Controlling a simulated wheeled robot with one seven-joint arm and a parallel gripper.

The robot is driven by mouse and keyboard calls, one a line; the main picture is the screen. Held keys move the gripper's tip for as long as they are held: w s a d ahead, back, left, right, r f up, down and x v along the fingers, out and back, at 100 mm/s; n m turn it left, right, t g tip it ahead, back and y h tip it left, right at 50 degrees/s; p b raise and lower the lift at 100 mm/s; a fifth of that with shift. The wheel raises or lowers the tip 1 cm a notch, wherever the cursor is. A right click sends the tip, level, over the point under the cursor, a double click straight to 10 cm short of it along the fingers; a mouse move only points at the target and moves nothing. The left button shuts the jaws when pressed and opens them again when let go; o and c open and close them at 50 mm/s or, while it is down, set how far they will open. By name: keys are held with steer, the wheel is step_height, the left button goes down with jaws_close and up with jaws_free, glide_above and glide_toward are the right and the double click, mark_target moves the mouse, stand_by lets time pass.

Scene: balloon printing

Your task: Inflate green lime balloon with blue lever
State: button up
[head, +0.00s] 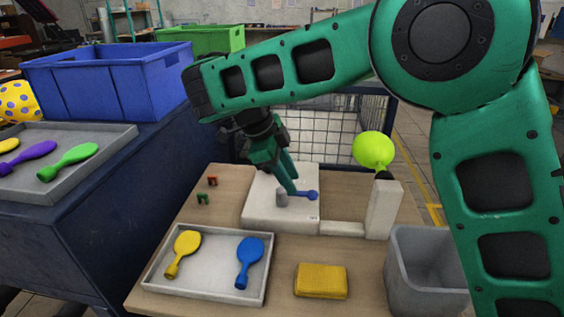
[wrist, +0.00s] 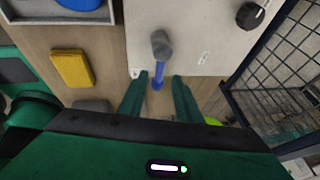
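The lime green balloon (head: 374,150) sits rounded on a black nozzle atop the white post (head: 383,208) of the machine. The machine's white base plate (head: 257,205) carries a grey knob with a blue lever (head: 308,195). The blue lever also shows in the wrist view (wrist: 159,72), pointing toward my gripper. My gripper (wrist: 160,77) is open, with one finger on each side of the lever's end; I cannot tell whether either finger touches it. In the head view my gripper (head: 293,192) is low over the base plate, beside the knob.
A tray (head: 205,291) with yellow and blue balloons stands at the table's front left, beside a yellow sponge (head: 321,281). A grey bin (head: 425,270) stands at right. Two small clips lie left of the machine. A wire mesh fence (wrist: 285,75) runs behind the table.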

steer(key=v, duration=0.7)
steer(key=shift+r, duration=0.15)
steer(key=shift+a, duration=0.1)
stand_by(7.0)
